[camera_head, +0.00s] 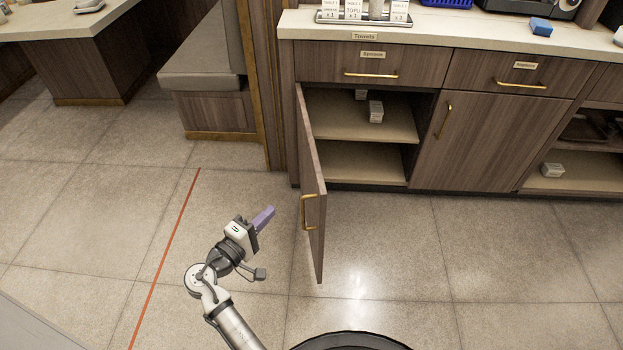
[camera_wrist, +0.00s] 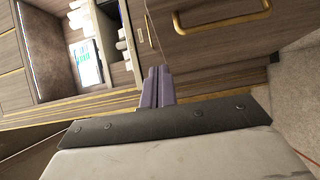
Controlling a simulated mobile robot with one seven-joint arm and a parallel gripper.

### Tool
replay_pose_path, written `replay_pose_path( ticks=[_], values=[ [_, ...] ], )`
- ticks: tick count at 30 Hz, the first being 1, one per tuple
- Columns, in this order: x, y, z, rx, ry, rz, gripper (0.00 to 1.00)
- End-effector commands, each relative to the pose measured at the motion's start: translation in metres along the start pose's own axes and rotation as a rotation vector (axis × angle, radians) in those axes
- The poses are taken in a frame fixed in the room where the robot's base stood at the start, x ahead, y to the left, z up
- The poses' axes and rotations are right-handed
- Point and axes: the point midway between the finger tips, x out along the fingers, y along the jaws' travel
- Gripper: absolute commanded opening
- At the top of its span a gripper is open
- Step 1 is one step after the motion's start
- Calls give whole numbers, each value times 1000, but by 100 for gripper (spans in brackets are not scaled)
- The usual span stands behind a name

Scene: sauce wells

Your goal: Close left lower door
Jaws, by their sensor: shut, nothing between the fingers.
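The left lower door (camera_head: 312,185) is a brown wood-grain panel, hinged at its left side and swung wide open toward me. Its brass handle (camera_head: 306,212) faces left. Behind it the cabinet's two shelf levels (camera_head: 350,165) are exposed. My gripper (camera_head: 263,218) is left of the door, apart from it, with its purple fingers pointing up and right toward the handle side. In the wrist view the purple fingers (camera_wrist: 158,88) are together and hold nothing.
A shut drawer (camera_head: 420,70) is above the opening. A shut door (camera_head: 475,135) with a brass handle is to its right. Small white boxes (camera_head: 375,111) sit on the upper shelf. A bench (camera_head: 205,95) stands at back left. The tiled floor (camera_head: 120,190) left of my gripper is clear.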

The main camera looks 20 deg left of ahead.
Motion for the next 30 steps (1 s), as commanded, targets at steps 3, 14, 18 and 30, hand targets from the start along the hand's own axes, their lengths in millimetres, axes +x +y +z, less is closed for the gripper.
replay_pose_path(
  ticks=[3,14,18,30],
  values=[
    [5,0,2,-15,-4,11,0],
    [74,2,2,-10,-6,8,0],
    [102,2,1,-10,-4,9,0],
    [127,1,29,-8,-1,8,0]
  ],
)
